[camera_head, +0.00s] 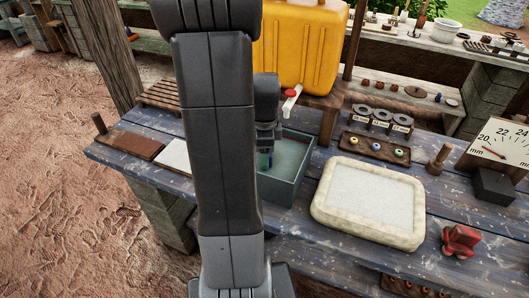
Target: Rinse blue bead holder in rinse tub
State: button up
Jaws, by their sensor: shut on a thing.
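The rinse tub (278,192) is a grey-green box with water in it, standing on the blue plank bench behind my arm. My gripper (265,152) points down inside the tub's left part, low near the water. It is shut on the blue bead holder (264,161), of which only a small blue-green part shows. My arm hides the tub's left side and much of the gripper. I cannot tell how deep the holder is in the water.
A yellow water container (299,45) with a red-handled tap (291,99) stands behind the tub. A wooden rack (366,150) with small coloured pieces and a pale framed tray (321,209) are to the right. A red object (460,241) sits at the front right.

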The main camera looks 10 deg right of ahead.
jog(key=shift+f, duration=0.35)
dwell(0.3)
jog(key=shift+r, duration=0.1)
dwell(1.8)
notch_tip(320, 180, up, 12)
jog(key=p, duration=0.9)
dwell(1.4)
